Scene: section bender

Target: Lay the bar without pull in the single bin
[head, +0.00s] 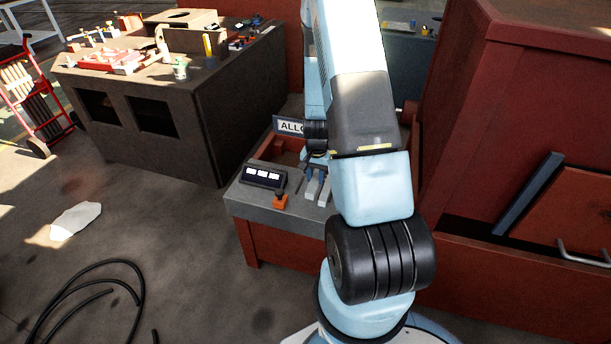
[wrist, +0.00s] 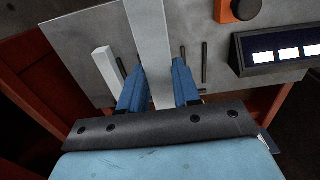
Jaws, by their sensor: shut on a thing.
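My gripper (wrist: 159,72) has its two blue fingers closed on the sides of a long light-grey bar (wrist: 150,30). It also shows in the head view (head: 316,172), low over the grey bench top (head: 246,202), partly hidden by my arm. A second, similar pale bar (wrist: 107,68) is just left of the held one in the wrist view. Whether the held bar touches the bench top is unclear. A sign starting "ALLO" (head: 289,125) stands at the back, its end hidden by my arm. I cannot make out which container is the single bin.
A dark display unit (head: 263,177) with three lit windows and an orange block with a dark knob (wrist: 240,8) are on the bench. Thin dark slots (wrist: 204,62) flank the bars. A large red cabinet (head: 510,130) stands right; a cluttered brown workbench (head: 225,100) stands left.

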